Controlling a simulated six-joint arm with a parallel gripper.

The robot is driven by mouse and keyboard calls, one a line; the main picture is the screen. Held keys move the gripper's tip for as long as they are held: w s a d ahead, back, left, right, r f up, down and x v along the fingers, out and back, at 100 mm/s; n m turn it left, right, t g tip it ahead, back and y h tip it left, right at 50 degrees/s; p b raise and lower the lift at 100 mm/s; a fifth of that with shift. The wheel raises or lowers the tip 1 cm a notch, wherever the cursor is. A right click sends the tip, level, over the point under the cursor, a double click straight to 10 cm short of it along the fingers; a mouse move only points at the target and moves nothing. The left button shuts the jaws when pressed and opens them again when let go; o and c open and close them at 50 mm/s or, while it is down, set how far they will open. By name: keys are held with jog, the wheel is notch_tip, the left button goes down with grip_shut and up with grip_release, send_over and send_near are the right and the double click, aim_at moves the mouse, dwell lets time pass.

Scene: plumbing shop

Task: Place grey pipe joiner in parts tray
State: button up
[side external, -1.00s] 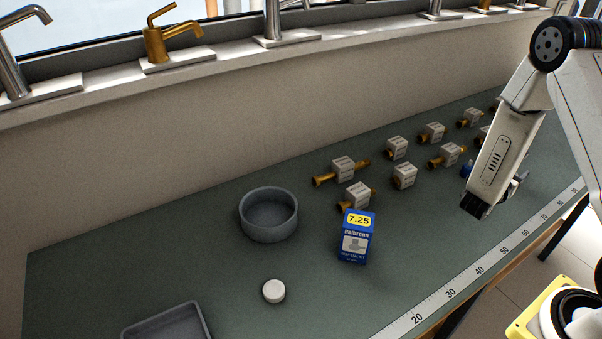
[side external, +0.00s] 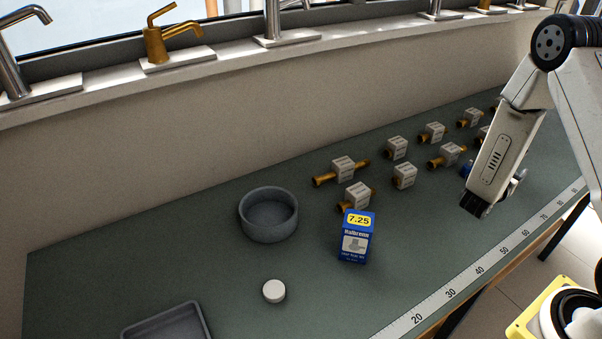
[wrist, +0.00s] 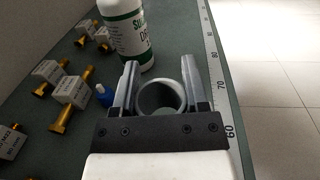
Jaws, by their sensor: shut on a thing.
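The grey pipe joiner (wrist: 160,97), a short hollow ring, sits between the fingers of my gripper (wrist: 160,78) in the wrist view. The fingers are shut on its two sides. In the side view my gripper (side external: 482,205) points down over the right part of the bench, and the joiner is hidden there. I cannot tell whether the joiner touches the bench. The parts tray (side external: 207,318), grey and rectangular, lies at the bottom left of the side view, partly cut off, far from my gripper.
A grey round bowl (side external: 268,232), a blue box (side external: 355,240) and a white cap (side external: 274,291) stand between my gripper and the tray. A white bottle (wrist: 128,35) stands just beyond my gripper. A ruler strip (side external: 450,293) marks the front edge.

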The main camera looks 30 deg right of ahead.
jog(key=w+a+r+n+t+y, duration=0.1)
jog(key=w+a+n+t+y, duration=0.4)
jog(key=w+a+t, duration=0.65)
jog(key=w+a+r+n+t+y, duration=0.1)
jog(key=w+a+n+y, duration=0.2)
jog(key=a, duration=0.7)
jog(key=w+a+n+t+y, duration=0.2)
jog(key=w+a+n, duration=0.1)
jog(key=a, duration=0.8)
jog(key=s+a+r+n+t+y, duration=0.2)
jog(key=a+n+y, duration=0.55)
jog(key=a, duration=1.35)
jog(key=s+a+r+n+g+y, duration=0.1)
jog(key=s+a+n+y, duration=0.1)
jog(key=s+a+y, duration=0.2)
jog(key=s+a+r+n+g+y, duration=0.1)
jog(key=s+a+y, duration=0.4)
jog(key=a, duration=0.7)
jog(key=s+n+g, duration=0.1)
jog(key=s, duration=0.1)
jog(key=shift+s+a, duration=0.3)
jog(key=shift+s, duration=0.05)
jog(key=shift+w+f, duration=0.1)
